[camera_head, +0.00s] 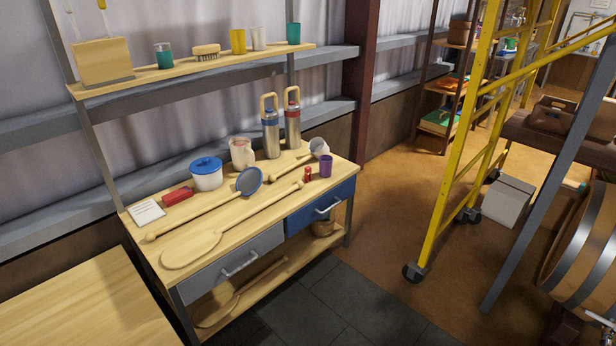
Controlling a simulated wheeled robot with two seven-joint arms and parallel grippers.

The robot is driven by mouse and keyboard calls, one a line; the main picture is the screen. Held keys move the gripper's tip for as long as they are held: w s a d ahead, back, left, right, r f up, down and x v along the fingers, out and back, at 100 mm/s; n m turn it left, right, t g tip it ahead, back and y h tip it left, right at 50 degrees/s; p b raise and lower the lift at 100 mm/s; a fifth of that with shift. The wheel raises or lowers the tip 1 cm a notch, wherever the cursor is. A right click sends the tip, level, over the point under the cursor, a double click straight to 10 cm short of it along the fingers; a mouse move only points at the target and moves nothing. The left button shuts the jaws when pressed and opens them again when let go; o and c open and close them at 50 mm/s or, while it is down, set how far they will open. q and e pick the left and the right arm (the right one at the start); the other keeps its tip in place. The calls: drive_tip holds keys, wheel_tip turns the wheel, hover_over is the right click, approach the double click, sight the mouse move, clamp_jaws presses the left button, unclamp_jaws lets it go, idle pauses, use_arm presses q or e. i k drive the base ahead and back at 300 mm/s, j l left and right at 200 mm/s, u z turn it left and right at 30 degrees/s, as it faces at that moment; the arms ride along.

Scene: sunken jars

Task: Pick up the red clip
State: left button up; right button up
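A small red upright object (308,174), which looks like the red clip, stands on the wooden workbench (222,225) near its right end. It is just left of a purple cup (326,166) and close to the end of a long wooden handle. Its exact shape is too small to make out. A second red object, a block-like piece (178,196), lies at the left of the bench beside a white card. Neither of my grippers shows in the head view.
Two metal flasks (271,135), a pink-white jar (242,153), a blue-lidded pot (206,173), a ladle (249,181) and a long paddle (195,246) crowd the bench. A shelf (190,68) overhangs its back. A yellow wheeled ladder (440,200) stands right; floor between is clear.

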sight(308, 171)
drive_tip(key=u, duration=0.3)
drive_tip(key=i+l+u, duration=0.25)
drive_tip(key=i+u, duration=0.2)
drive_tip(key=i+l+u, duration=0.6)
drive_tip(key=i+l, duration=1.1)
drive_tip(key=l, duration=0.15)
